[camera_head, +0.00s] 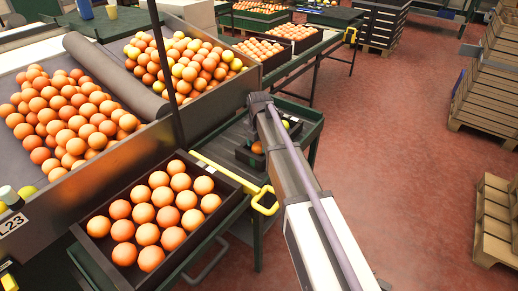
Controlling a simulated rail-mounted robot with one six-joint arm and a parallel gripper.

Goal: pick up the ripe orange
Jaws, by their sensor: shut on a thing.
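My arm reaches from the lower right up to a dark joint in the middle of the view. My gripper does not show; it is hidden behind or below the arm. Just left of the arm, an orange (257,147) shows in a small dark tray (244,158) on a green-framed stand. A yellow-green fruit (286,124) shows right of the arm in the same area. The arm hides much of this tray. I cannot tell which fruit is the ripe one or what my gripper holds.
A dark crate (88,252) of oranges stands at the lower left, with a yellow handle (264,200) near its right. Sloped bins (60,188) hold many more fruits. Wooden pallets (492,236) stand at the right. The red floor (400,150) between is clear.

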